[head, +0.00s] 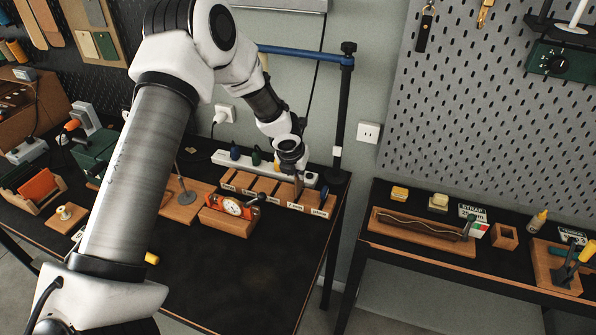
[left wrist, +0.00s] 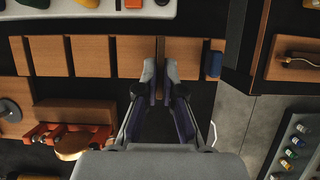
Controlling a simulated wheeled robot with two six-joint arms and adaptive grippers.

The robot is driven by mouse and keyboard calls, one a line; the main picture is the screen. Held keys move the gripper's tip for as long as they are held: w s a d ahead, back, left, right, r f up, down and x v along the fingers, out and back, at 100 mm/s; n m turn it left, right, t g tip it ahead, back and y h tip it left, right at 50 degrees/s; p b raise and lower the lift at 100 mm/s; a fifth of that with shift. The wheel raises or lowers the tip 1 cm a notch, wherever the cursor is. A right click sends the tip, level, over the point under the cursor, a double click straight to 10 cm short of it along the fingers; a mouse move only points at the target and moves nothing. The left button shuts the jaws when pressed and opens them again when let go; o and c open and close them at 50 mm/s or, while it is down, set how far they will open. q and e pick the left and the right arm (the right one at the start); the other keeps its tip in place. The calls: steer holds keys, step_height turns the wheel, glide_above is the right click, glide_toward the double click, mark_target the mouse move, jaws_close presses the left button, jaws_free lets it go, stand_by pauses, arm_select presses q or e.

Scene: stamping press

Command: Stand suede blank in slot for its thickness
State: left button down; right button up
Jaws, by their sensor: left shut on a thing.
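The slotted wooden rack (head: 262,187) stands near the back of the dark bench, with small white labels along its front. In the left wrist view its wooden blocks (left wrist: 91,56) show dark gaps between them. My left gripper (head: 298,176) is over the right part of the rack. In the left wrist view its fingers (left wrist: 163,82) are closed on a thin brown blank (left wrist: 160,84), seen edge-on, in line with a gap between two blocks. I cannot tell how deep the blank sits in that gap. My right gripper is not in view.
A dial thickness gauge (head: 231,207) with red parts stands in front of the rack. A white strip (head: 240,165) with coloured items lies behind it. A black post (head: 342,120) rises at the bench's right end. The bench front is clear. A second bench (head: 470,262) stands right.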

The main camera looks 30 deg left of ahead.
mark_target(298, 184)
arm_select(q)
steer(key=shift+f, duration=0.15)
steer(key=shift+f+b, duration=2.05)
steer(key=shift+f, duration=0.2)
steer(key=c, duration=1.2)
jaws_free()
steer(key=shift+c, duration=0.2)
steer(key=v, duration=1.2)
steer(key=shift+d, duration=0.1)
